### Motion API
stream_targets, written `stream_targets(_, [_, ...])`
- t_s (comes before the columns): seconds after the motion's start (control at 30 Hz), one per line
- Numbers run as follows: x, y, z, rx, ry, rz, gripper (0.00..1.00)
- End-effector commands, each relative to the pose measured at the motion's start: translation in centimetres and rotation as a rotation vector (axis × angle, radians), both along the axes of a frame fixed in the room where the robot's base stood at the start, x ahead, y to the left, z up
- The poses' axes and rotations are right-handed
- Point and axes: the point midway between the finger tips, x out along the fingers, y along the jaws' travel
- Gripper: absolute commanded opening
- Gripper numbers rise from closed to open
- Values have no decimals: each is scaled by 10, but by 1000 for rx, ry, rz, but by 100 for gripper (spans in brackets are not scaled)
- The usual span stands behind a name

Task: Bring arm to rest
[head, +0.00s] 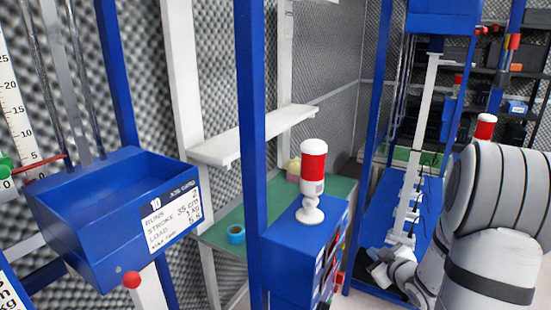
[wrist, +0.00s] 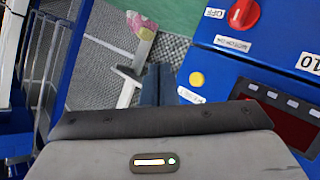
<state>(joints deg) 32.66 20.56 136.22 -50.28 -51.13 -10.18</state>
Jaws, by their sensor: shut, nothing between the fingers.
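My arm (head: 495,225) comes in at the right of the head view, bent, with its end low near the blue frame. In the wrist view my gripper (wrist: 157,85) shows as two dark fingers side by side beyond the grey housing. They are shut with nothing between them. The fingers are over the floor, left of a blue control panel (wrist: 215,75); I cannot tell the exact gap. In the head view the gripper's fingertips are hard to make out beside the arm's pale end.
A blue cabinet (head: 285,248) carries a red-and-white lamp (head: 313,175). A blue box with a label (head: 75,215) is at left. Blue posts (head: 250,120) and a tall rig (head: 425,120) stand close to my arm.

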Motion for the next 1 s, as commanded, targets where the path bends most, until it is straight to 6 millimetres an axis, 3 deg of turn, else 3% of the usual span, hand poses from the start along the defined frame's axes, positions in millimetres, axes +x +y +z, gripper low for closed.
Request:
stream_targets(0.13, [-6, 10, 29, -48, 122, -136, 0])
stream_targets(0.27, [-29, 23, 49, -40, 247, -272, 0])
stream_targets(0.47, [-87, 60, 73, 46, 452, -439, 0])
stream_targets(0.8, [-213, 146, 94, 247, 825, -529, 0])
stream_targets(1.0, [-245, 165, 97, 287, 923, -523, 0])
